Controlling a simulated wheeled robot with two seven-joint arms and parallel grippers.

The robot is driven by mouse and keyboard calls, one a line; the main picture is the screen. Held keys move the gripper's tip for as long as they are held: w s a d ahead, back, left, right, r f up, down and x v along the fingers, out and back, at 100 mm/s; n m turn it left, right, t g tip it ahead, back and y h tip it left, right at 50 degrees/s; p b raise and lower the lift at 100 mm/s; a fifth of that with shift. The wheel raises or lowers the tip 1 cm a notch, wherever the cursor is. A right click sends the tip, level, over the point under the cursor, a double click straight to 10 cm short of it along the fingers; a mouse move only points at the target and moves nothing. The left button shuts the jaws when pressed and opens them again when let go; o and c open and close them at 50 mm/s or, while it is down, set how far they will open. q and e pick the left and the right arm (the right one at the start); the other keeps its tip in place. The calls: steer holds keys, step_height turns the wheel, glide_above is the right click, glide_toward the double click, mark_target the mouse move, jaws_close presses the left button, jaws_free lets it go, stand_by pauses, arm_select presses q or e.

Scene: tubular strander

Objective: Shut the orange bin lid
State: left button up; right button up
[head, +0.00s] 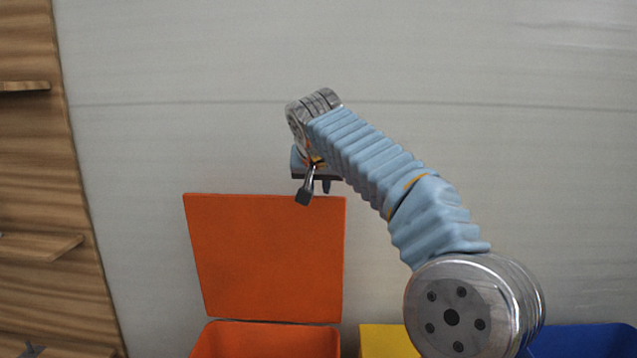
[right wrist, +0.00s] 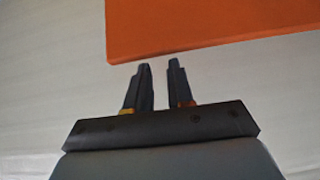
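The orange bin lid (head: 268,258) stands open and upright behind the orange bin (head: 265,340), whose top shows at the bottom of the head view. My right gripper (head: 316,192) is at the lid's top edge, near its right corner. In the right wrist view, my right gripper (right wrist: 159,68) has a gap between its fingers and holds nothing. The orange lid (right wrist: 205,25) is just beyond the fingertips there. I cannot tell whether the fingers touch it. My left gripper is not recognisable in either view.
A yellow bin (head: 385,341) and a blue bin (head: 585,341) stand to the right of the orange bin, partly behind my right arm. A wooden shelf unit (head: 45,160) is at the left. A plain grey wall (head: 180,110) is behind.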

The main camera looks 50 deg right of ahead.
steer(key=s+a+f+b, duration=0.3)
steer(key=s+a, duration=0.3)
steer(key=a, duration=0.2)
steer(key=shift+s+a+f+g+b, duration=0.15)
steer(key=shift+s+f+g+b, duration=0.1)
steer(key=shift+f+g+b, duration=0.2)
stand_by(0.8)
steer(key=shift+r, duration=0.1)
step_height(320, 180, up, 12)
steer(key=p, duration=1.1)
steer(key=shift+w+r+p, duration=0.2)
steer(key=shift+p, duration=0.1)
stand_by(1.0)
